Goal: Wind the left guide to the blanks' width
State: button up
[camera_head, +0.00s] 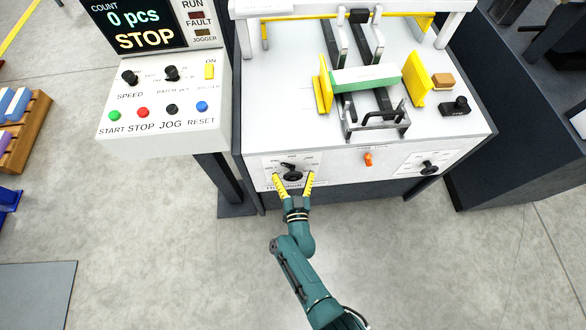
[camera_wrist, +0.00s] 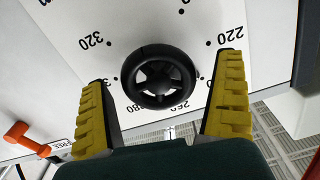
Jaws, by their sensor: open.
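A black handwheel (camera_head: 291,176) sits on the machine's front panel, at the left. In the wrist view the handwheel (camera_wrist: 160,72) lies inside a ring of dots and numbers, among them 320, 220 and 260, seen upside down. My gripper (camera_head: 294,181) is open, its yellow-padded fingers on either side of the handwheel; contact cannot be told. The yellow left guide (camera_head: 322,86) stands at the left end of the green blanks (camera_head: 366,78). The yellow right guide (camera_head: 416,80) stands at the right, with a visible gap to the blanks.
An orange lever (camera_head: 368,159) is on the panel right of the wheel; the wrist view shows it (camera_wrist: 28,138) beside a FREE label. Another black knob (camera_head: 429,168) is further right. A control console (camera_head: 165,115) reading STOP stands left. The floor in front is clear.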

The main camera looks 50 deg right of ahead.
jog(key=shift+s+a, duration=0.1)
jog(key=shift+s+a+f, duration=0.1)
jog(key=shift+s+a, duration=0.1)
jog(key=v, duration=1.1)
jog(key=shift+s, duration=0.1)
